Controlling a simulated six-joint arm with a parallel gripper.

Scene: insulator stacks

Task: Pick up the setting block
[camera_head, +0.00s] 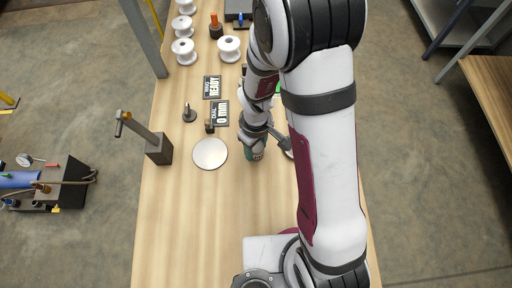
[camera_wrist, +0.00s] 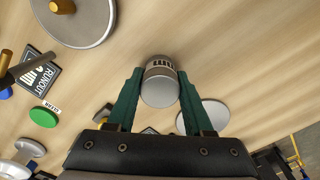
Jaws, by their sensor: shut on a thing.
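The setting block (camera_wrist: 160,82) looks like a short grey metal cylinder with dark markings on its side. In the wrist view it sits between the two green fingers of my gripper (camera_wrist: 157,92), which are shut on it from either side. In the head view my gripper (camera_head: 256,153) is low over the wooden table, to the right of a pale round disc (camera_head: 210,153). The block is not clearly visible there, hidden by the gripper and arm. I cannot tell whether its base touches the table.
Beside the disc stand a post with an arm (camera_head: 158,148), a small knobbed piece (camera_head: 189,113) and two dark display plates (camera_head: 220,112). White spools (camera_head: 184,50) stand at the back. A green button (camera_wrist: 43,117) shows in the wrist view. The front left table is clear.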

